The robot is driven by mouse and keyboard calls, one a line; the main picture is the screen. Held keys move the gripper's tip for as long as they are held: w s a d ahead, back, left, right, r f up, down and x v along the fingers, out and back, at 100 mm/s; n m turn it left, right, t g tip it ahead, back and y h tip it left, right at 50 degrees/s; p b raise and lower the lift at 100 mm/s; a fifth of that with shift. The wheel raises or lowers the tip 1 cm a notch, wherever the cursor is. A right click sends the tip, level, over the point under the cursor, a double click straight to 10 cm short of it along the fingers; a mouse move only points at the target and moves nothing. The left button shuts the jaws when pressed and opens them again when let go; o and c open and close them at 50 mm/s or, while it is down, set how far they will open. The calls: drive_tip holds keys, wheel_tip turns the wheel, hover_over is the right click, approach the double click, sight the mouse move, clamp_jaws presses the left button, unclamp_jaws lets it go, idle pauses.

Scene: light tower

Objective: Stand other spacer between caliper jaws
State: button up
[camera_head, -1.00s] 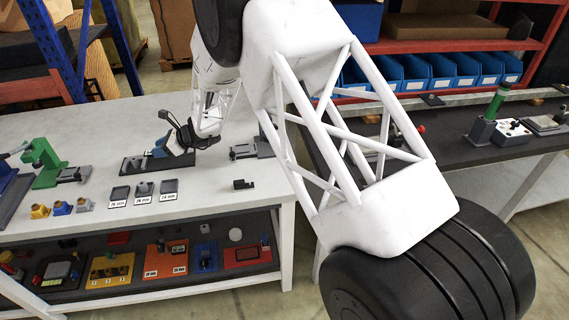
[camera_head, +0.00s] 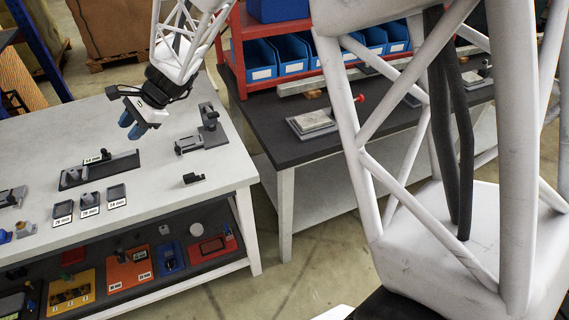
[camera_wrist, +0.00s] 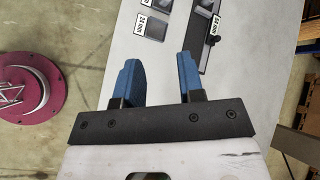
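My gripper (camera_head: 133,125) is raised above the white table, beyond the long dark caliper fixture (camera_head: 126,162). In the wrist view its blue fingers (camera_wrist: 155,82) are spread apart with nothing between them. The fixture, with a grey block at its left end, also shows at the top of the wrist view (camera_wrist: 206,40). A small label card lies against it. Three small labelled trays stand in front of it. A grey spacer (camera_head: 86,198) appears to stand in the middle tray (camera_head: 90,203). The right tray (camera_head: 116,192) looks empty. Whether a spacer is between the jaws is unclear.
A small black block (camera_head: 193,179) lies near the table's right edge. A grey stand-like device (camera_head: 209,120) is behind it. The shelf below holds coloured boards (camera_head: 128,271). A darker bench (camera_head: 270,142) stands to the right, beyond a floor gap. Tabletop around the black block is clear.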

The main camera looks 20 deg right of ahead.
drive_tip(key=s+d+r+n+h, duration=0.2)
drive_tip(key=s+d+n+h, duration=0.1)
drive_tip(key=s+d, duration=0.6)
drive_tip(key=s+d+r+n+t+h, duration=0.1)
drive_tip(key=s+d+r+n+h, duration=0.1)
drive_tip(key=s+d, duration=0.7)
drive_tip(key=s+d+r+n+t+h, duration=0.1)
drive_tip(key=s+d+r+n+h, duration=0.2)
drive_tip(key=s+d, duration=0.7)
drive_tip(key=s+n+h, duration=0.2)
drive_tip(key=s+n, duration=0.1)
drive_tip(key=s, duration=0.4)
drive_tip(key=shift+s, duration=0.15)
